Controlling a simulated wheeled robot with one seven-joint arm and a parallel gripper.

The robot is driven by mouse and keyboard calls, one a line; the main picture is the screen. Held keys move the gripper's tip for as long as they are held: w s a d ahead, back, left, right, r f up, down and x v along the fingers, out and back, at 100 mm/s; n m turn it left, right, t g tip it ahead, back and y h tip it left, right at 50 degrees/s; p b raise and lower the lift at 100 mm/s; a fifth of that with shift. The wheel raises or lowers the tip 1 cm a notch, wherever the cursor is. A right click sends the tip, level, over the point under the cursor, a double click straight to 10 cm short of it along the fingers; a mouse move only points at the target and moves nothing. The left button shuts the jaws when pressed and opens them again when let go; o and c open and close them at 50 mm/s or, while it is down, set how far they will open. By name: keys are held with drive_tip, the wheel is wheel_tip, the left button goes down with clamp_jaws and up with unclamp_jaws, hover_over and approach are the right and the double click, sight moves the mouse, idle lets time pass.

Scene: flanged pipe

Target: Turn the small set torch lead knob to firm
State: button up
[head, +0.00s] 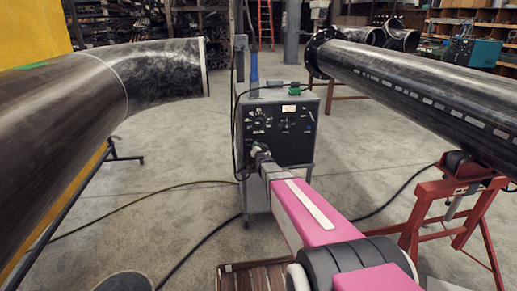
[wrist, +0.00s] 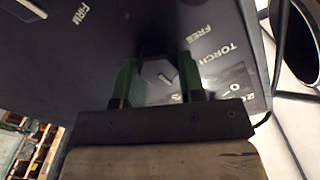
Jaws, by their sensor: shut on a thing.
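The small set (head: 300,152) is a dark box with a black front panel, standing on a stand in the middle of the head view. My gripper (head: 260,151) reaches its panel at the lower left. In the wrist view my gripper (wrist: 157,85) has its two green fingers shut on a dark knob (wrist: 158,72), one finger on each side. A short pale mark shows on the knob's face; which label it points to I cannot tell. The panel lettering reads FIRM (wrist: 82,14), FREE (wrist: 207,42) and TORCH (wrist: 216,58).
Another knob with a pale pointer (wrist: 32,8) shows at the wrist view's top left. A large pipe with an elbow (head: 90,95) stands left, a long flanged pipe (head: 420,85) on a red stand (head: 440,190) right. Dark cables (head: 195,245) cross the floor.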

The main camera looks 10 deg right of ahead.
drive_tip(key=o, duration=0.9)
drive_tip(key=s, duration=1.1)
